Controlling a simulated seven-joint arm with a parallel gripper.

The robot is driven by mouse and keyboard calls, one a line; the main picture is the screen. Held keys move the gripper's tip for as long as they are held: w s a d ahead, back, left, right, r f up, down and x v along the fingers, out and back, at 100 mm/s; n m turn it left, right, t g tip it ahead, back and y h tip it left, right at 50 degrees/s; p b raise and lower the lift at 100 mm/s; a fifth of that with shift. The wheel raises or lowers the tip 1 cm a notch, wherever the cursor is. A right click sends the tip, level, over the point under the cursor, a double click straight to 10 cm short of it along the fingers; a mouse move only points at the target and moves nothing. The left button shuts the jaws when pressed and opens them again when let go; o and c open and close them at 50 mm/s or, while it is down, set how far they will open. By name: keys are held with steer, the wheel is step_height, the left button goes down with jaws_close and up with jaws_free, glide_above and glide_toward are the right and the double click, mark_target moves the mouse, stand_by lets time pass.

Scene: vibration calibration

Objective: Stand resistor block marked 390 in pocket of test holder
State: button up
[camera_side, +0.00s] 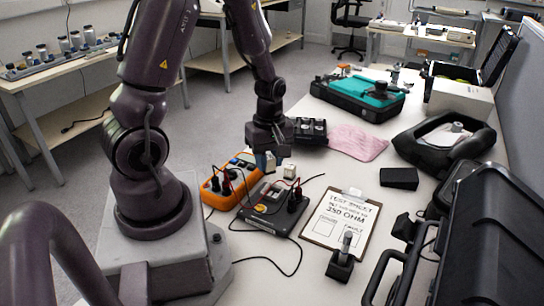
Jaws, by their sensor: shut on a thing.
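My gripper (266,160) points down over the back edge of the dark test holder (262,207). Its fingers are shut on a small pale block (271,158), mostly hidden by the fingers. No marking on it can be read, so I cannot tell if it is the 390 block. A second small white block (289,171) is just right of the gripper, at the holder's back right. The holder lies on the white table with leads plugged in at its right side. Its pocket cannot be made out clearly from here.
An orange meter (216,194) with leads touches or nearly touches the holder's left. A clipboard (318,238) with a written sheet lies to the right, a small black stand (341,265) at its lower edge. A black box (309,131) and pink cloth (358,142) lie behind.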

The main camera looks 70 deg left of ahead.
steer(key=m, duration=0.4)
steer(key=shift+w+a+f+m, duration=0.2)
steer(key=shift+a+f+m, duration=0.05)
steer(key=shift+m, duration=0.05)
steer(key=m, duration=0.6)
steer(key=shift+w+f, duration=0.1)
steer(key=shift+w, duration=0.25)
glide_above(273, 195)
steer(key=shift+m, duration=0.3)
steer(key=shift+f, duration=2.35)
steer(key=shift+f, duration=1.25)
steer(key=o, duration=1.4)
steer(key=shift+s, duration=0.1)
steer(key=shift+r, duration=0.1)
steer(key=shift+r, duration=3.9)
